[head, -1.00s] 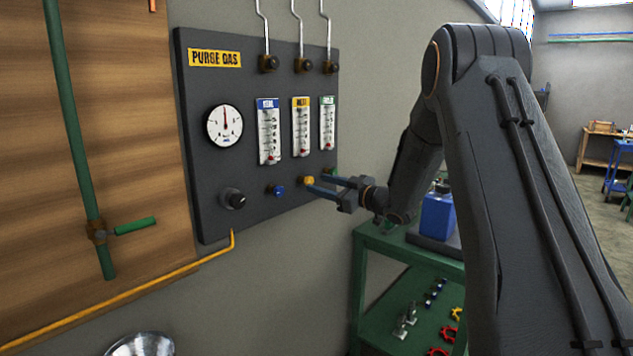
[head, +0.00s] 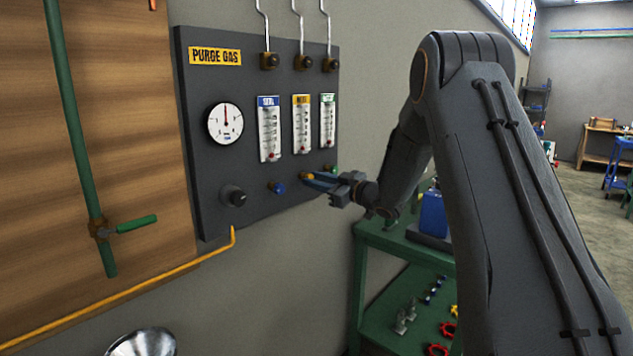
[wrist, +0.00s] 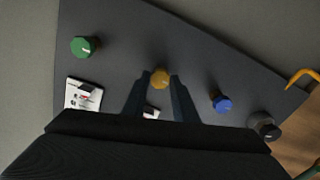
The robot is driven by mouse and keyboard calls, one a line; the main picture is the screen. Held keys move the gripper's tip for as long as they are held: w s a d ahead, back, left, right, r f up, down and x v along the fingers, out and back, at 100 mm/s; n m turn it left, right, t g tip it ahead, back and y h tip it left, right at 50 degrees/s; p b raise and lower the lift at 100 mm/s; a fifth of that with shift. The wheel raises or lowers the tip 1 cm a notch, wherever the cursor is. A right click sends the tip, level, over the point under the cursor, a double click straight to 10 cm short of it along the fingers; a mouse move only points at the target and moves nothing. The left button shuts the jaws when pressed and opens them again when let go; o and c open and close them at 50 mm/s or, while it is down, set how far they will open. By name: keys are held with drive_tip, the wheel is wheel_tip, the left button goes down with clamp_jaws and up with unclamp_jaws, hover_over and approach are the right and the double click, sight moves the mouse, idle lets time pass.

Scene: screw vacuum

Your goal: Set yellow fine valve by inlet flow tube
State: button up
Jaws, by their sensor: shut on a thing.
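The yellow fine valve (head: 306,176) is a small knob low on the dark purge gas panel (head: 210,170). My gripper (head: 312,180) is at this valve, its fingers shut on it. In the wrist view the yellow valve (wrist: 160,77) shows between the tips of my two fingers (wrist: 161,84). The inlet flow tube (head: 301,124), with a yellow label, is the middle one of three above the valves. A small red float seems to sit near its bottom; the exact reading is too small to tell.
The blue valve (head: 277,188) and a black knob (head: 233,196) are to the left of the yellow valve. The green valve (wrist: 86,46) is on its other side. A round gauge (head: 225,123) is at upper left. A green cart (head: 400,245) stands below my arm.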

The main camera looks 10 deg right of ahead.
drive_tip(key=shift+n+b, duration=5.8)
drive_tip(key=shift+b, duration=0.2)
drive_tip(key=o, duration=1)
drive_tip(key=shift+o, duration=0.2)
